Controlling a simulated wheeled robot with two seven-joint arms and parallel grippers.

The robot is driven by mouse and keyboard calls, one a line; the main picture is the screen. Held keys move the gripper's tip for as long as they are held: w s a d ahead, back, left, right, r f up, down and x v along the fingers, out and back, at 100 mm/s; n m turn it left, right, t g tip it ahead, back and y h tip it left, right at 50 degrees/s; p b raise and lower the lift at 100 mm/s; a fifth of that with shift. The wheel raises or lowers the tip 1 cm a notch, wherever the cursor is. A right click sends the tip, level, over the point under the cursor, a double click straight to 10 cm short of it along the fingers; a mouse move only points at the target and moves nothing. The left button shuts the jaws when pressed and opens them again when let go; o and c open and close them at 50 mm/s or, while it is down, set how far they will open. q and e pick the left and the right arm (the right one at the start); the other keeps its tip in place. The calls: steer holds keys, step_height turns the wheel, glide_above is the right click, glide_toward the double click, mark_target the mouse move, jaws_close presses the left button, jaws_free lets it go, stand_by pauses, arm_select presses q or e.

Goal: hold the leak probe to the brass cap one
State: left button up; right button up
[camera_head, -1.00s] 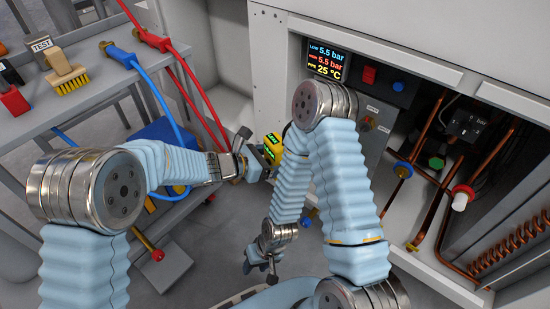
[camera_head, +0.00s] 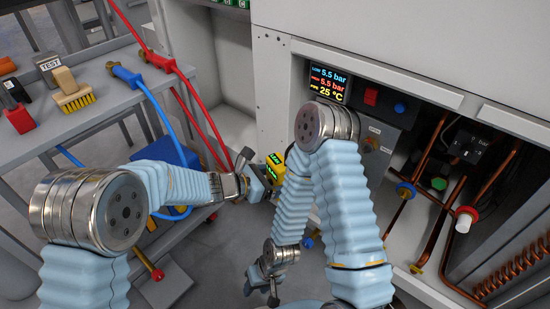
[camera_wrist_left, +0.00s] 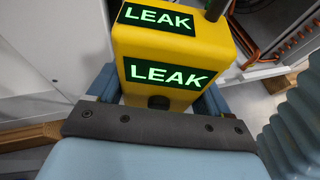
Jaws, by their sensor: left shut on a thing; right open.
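The leak probe (camera_head: 276,173) is a yellow box with green-lit displays. In the left wrist view the leak probe (camera_wrist_left: 150,52) fills the upper middle, and two of its faces read LEAK. My left gripper (camera_head: 256,180) is shut on it, away from the table and in front of the open cabinet. A dark stem rises from the probe's top, its tip out of the wrist frame. My right gripper (camera_head: 264,284) is open and empty, low in the middle. I cannot make out brass cap one; my right arm covers part of the cabinet front.
The open cabinet holds copper pipes (camera_head: 427,227) with blue, green and red-and-white fittings. Its display (camera_head: 328,83) shows 5.5 bar twice and 25 °C. A grey table (camera_head: 85,122) at left carries a brush, a TEST block and blue and red hoses. My right arm stands close beside the probe.

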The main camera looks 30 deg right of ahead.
arm_select(q)
steer(key=shift+s+a+b, duration=0.1)
steer(key=shift+a+b, duration=0.2)
steer(key=shift+b, duration=0.05)
steer(key=s+a+b, duration=0.3)
steer(key=a+b, duration=0.2)
steer(key=a, duration=0.3)
steer(key=shift+s+a, duration=0.3)
